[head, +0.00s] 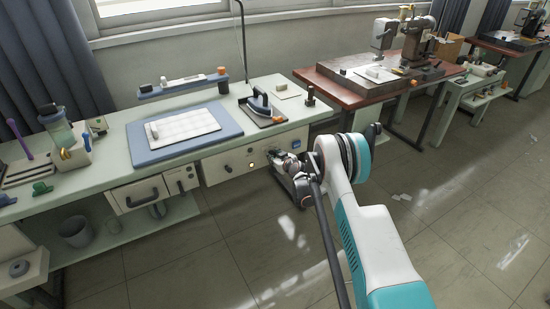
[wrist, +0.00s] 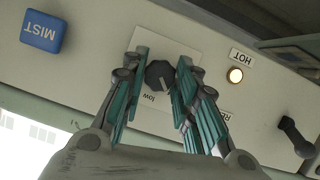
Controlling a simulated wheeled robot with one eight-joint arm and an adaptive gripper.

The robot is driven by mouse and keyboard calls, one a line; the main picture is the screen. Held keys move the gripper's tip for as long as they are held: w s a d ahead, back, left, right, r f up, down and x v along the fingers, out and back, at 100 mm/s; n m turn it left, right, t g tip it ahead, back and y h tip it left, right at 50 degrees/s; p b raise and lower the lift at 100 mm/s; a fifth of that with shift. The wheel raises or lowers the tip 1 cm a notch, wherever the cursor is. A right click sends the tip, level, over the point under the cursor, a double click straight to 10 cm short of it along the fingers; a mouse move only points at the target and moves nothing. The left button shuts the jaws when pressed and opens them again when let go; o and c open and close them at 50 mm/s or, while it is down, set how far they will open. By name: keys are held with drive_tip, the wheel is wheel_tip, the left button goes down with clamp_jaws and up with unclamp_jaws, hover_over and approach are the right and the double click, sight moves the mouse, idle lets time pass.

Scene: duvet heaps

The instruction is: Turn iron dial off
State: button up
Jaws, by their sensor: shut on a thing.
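The iron dial (wrist: 159,75) is a dark round knob with a pale pointer line, on a white plate (wrist: 140,43) in the wrist view. The plate has an upside-down "low" mark, and the pointer is angled toward the lower side of the picture. My gripper (wrist: 160,72) has its two green-and-grey fingers on either side of the dial, shut on it. In the head view, my gripper (head: 273,154) is at the cream front panel (head: 225,163) below the iron (head: 262,104), and the dial is hidden there.
A lit lamp (wrist: 235,75) marked "HOT" and a blue "MIST" button (wrist: 41,33) flank the dial. A dark handle-like knob (wrist: 294,132) is at the right. A blue ironing pad (head: 184,152) lies on the bench. Open floor is in front.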

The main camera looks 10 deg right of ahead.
drive_tip(key=shift+a+n+t+h, duration=0.1)
drive_tip(key=shift+n+t+h, duration=0.2)
drive_tip(key=shift+n+h, duration=0.55)
drive_tip(key=shift+n, duration=0.35)
drive_tip(key=o, duration=1.1)
drive_tip(key=shift+c, duration=0.2)
drive_tip(key=shift+s, duration=0.1)
drive_tip(key=v, duration=1.2)
drive_tip(key=shift+f, duration=0.1)
